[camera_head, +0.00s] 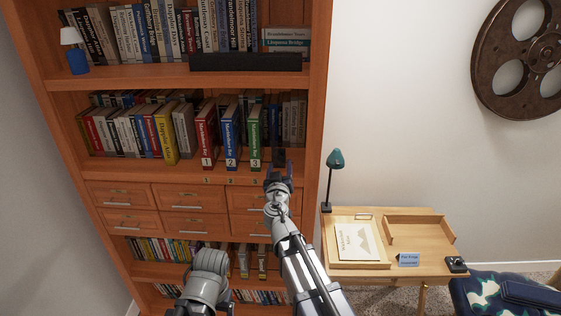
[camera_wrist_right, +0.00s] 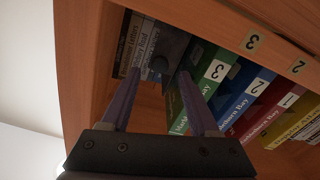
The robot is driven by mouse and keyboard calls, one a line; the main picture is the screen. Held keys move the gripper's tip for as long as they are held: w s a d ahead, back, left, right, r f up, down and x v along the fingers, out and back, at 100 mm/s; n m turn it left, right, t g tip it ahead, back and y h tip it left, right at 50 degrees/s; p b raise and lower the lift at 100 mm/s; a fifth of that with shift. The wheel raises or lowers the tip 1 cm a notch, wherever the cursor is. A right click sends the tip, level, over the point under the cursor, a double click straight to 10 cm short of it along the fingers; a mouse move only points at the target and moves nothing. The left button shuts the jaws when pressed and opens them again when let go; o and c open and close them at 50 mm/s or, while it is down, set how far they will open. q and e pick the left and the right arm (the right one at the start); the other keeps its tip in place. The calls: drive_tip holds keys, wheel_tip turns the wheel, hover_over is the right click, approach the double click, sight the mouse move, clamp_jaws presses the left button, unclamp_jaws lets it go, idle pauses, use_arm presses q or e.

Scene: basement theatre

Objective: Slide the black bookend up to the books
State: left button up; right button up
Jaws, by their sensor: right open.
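The black bookend (camera_head: 279,157) stands on the middle shelf, right of the green book numbered 3 (camera_head: 255,135). The blue book 2 (camera_head: 231,135) and red book 1 (camera_head: 206,135) stand left of it. My right gripper (camera_head: 279,173) is at the shelf's front edge, just in front of the bookend, and partly covers its lower part. In the right wrist view, the open fingers (camera_wrist_right: 160,85) point at the dark bookend (camera_wrist_right: 170,50), with the green book (camera_wrist_right: 212,78) close by the right finger. Contact with the bookend cannot be told.
Grey books (camera_head: 293,120) stand behind the bookend, near the shelf's right side wall (camera_head: 318,110). A yellow book (camera_head: 166,135) leans further left. Drawers (camera_head: 195,197) lie below the shelf. A desk with a teal lamp (camera_head: 335,160) stands at the right.

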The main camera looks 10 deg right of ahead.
sight(281, 159)
drive_tip(key=x, duration=0.4)
drive_tip(key=shift+w, duration=0.15)
drive_tip(key=shift+c, duration=0.3)
clamp_jaws()
idle(0.9)
